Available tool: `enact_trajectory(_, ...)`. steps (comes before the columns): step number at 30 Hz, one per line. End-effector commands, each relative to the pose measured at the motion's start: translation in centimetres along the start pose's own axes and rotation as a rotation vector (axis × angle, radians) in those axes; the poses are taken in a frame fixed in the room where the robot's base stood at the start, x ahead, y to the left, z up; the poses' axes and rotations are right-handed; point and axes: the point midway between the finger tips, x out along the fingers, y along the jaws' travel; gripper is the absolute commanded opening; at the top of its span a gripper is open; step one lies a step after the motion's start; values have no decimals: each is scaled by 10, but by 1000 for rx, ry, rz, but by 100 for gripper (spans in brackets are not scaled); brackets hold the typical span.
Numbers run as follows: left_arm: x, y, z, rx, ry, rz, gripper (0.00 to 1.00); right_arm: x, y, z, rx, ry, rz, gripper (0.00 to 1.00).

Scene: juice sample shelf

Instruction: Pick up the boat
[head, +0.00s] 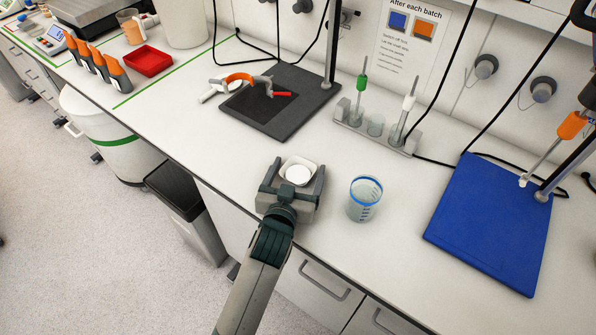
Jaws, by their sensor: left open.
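A small white weighing boat (299,173) sits on the white bench near its front edge, with a pale rim and a round white middle. My left gripper (292,184) reaches in from below. Its fingers are open, one on each side of the boat, and the gripper body covers the boat's near edge. I cannot tell whether the fingers touch the boat. My right gripper is not in view.
A clear beaker with a blue rim (365,198) stands close to the right of my left gripper. A dark stand base (310,90) and an electrode holder (376,131) stand behind.

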Motion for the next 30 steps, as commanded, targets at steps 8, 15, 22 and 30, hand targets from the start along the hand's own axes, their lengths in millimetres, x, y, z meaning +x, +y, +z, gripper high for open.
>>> enact_trajectory(8, 0, 0, 0, 0, 0, 0, 40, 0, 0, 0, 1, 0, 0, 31)
enact_trajectory(15, 0, 0, 0, 0, 0, 0, 39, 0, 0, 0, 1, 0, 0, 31)
enact_trajectory(22, -1, 0, -7, -2, 2, 0, 39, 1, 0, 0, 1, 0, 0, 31)
enact_trajectory(30, -8, 0, -42, -3, 5, 0, 39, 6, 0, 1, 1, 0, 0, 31)
